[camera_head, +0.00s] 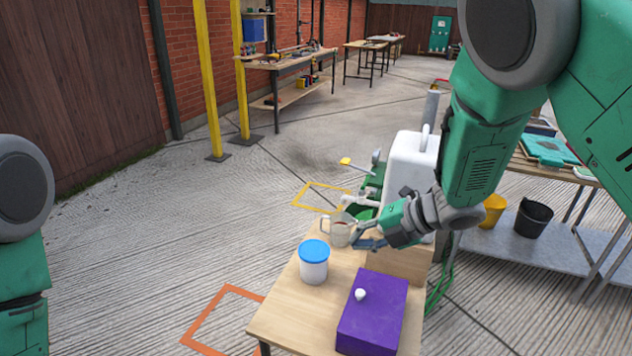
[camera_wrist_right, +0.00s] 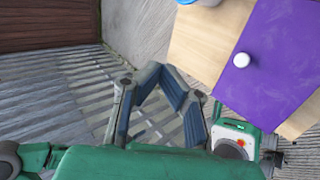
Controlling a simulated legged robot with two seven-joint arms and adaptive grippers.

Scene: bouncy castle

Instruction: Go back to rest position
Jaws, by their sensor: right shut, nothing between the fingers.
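My right arm reaches in from the upper right in the head view. My right gripper (camera_head: 366,240) is shut and empty above the small wooden table, just right of a pale mug (camera_head: 338,236); I cannot tell whether they touch. In the right wrist view the fingers of the right gripper (camera_wrist_right: 150,82) show with nothing between them. My left arm shows only as a green and grey part at the left edge of the head view; its gripper is out of view.
The wooden table (camera_head: 284,314) holds a white jar with blue lid (camera_head: 314,262) and a purple box (camera_head: 372,314) with a white knob. A white dispenser (camera_head: 408,165) stands behind. A metal shelf (camera_head: 560,250) with yellow and black buckets is at right.

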